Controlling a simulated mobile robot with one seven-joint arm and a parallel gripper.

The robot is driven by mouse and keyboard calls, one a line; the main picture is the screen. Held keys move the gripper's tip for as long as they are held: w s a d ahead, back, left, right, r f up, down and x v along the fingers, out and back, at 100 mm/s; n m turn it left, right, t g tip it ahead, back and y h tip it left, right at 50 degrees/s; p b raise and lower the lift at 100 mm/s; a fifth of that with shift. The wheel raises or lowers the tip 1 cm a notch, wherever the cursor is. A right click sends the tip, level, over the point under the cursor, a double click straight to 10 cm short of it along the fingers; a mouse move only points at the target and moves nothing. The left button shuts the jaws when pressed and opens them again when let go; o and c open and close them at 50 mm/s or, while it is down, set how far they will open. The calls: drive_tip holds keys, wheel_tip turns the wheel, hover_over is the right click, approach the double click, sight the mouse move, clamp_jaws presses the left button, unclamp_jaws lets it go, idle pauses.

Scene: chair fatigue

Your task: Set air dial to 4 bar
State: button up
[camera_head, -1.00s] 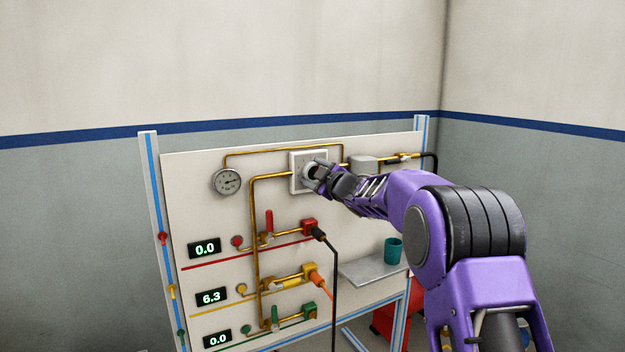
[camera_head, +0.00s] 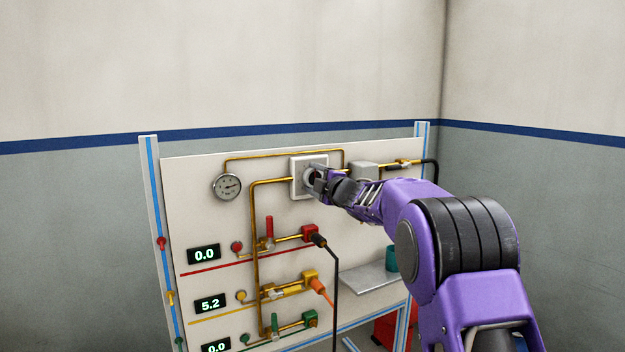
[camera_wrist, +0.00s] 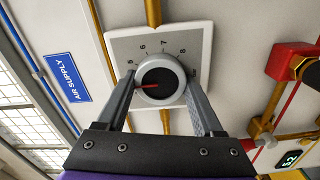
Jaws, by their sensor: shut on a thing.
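The air dial (camera_wrist: 160,80) is a round grey knob with a dark centre and a red pointer, on a white square plate (camera_wrist: 196,44) marked 5, 6, 7 and 8. In the wrist view the pointer lies toward the left, just below the 5. My gripper (camera_wrist: 160,92) is shut on the knob, one finger on each side. In the head view my gripper (camera_head: 318,177) covers part of the white plate. The round pressure gauge (camera_head: 227,186) is at the panel's upper left; its reading is too small to tell. The yellow-line display (camera_head: 210,304) reads 5.2.
The red-line display (camera_head: 204,254) and green-line display (camera_head: 216,347) read 0.0. Brass pipes (camera_head: 256,230) and red, yellow and green valves cover the panel. A grey shelf (camera_head: 368,278) with a teal cup (camera_head: 391,259) is at lower right. A blue AIR SUPPLY label (camera_wrist: 66,77) is beside the dial.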

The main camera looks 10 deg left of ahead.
drive_tip(key=o, duration=1.4)
drive_tip(key=shift+s+d, duration=0.1)
drive_tip(key=v, duration=1.7)
drive_tip(key=shift+s+d, duration=0.1)
